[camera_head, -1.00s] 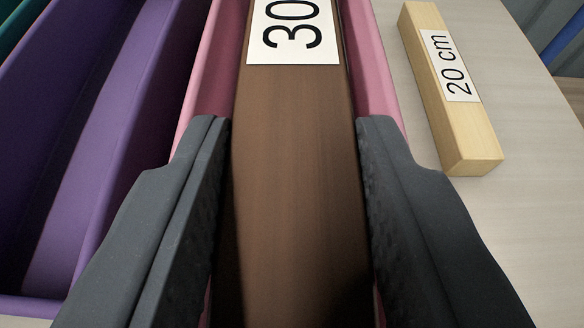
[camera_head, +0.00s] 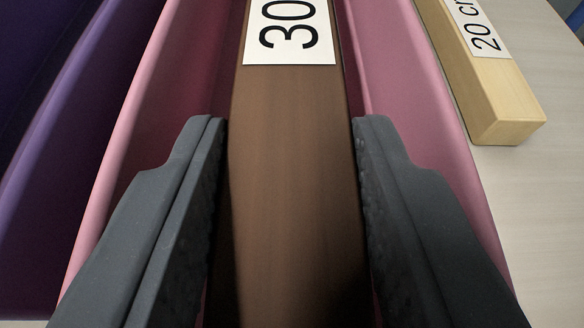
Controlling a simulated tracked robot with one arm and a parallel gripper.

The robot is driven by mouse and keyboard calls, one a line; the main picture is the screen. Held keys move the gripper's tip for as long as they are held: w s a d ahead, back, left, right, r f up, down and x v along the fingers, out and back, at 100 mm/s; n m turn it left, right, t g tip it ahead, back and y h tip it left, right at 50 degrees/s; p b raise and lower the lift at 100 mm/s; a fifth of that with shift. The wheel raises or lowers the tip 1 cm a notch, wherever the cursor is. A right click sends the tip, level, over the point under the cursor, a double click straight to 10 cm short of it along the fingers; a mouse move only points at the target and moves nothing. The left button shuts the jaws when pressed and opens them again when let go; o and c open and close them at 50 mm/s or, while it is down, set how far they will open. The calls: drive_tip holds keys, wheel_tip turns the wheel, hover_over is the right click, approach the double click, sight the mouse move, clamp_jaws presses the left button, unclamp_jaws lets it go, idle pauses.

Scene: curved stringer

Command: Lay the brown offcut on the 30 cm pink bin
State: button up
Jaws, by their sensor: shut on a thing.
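The brown offcut (camera_head: 295,170) lies lengthwise between the two dark fingers of my gripper (camera_head: 292,150). It carries a white label that reads "30", cut off by the top of the frame. My gripper is shut on the offcut. The pink bin (camera_head: 415,95) lies beneath and around the offcut in the picture, with a pink wall showing on each side. I cannot tell whether the offcut touches the bin floor. The fingers hide part of the bin walls.
A purple bin (camera_head: 62,120) stands beside the pink bin on the left. A pale wood offcut labelled "20 cm" (camera_head: 497,108) lies on the light table (camera_head: 545,200) to the right.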

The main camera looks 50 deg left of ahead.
drive_tip(key=o, duration=1.1)
drive_tip(key=shift+r, duration=0.1)
drive_tip(key=shift+r, duration=0.2)
drive_tip(key=p+v, duration=0.1)
drive_tip(key=v, duration=1.1)
drive_tip(key=shift+r, duration=0.35)
